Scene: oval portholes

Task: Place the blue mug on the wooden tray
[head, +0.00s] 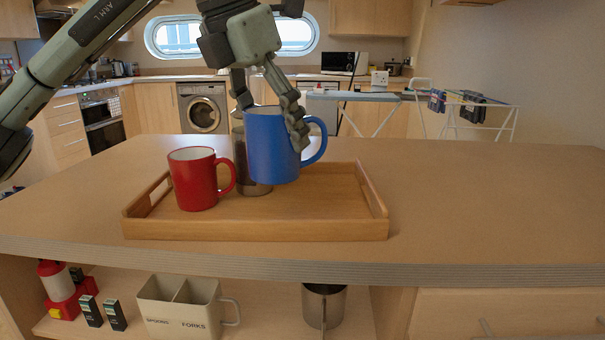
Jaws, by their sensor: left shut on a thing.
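The blue mug (269,146) is upright in the head view, held above the wooden tray (330,229), with its handle to the right. My left gripper (270,125) comes down from above and is shut on the blue mug. The tray lies on the wooden counter and has raised sides. A red mug (193,180) stands on the left part of the tray. A dark cylindrical container (239,165) stands on the tray behind the blue mug, mostly hidden by it. My right gripper is not in view.
The counter (480,200) is clear to the right of the tray. A shelf below holds a cutlery holder (180,308), a metal pot (324,304), small dark boxes and a red-and-white item. An ironing board and drying rack stand behind the counter.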

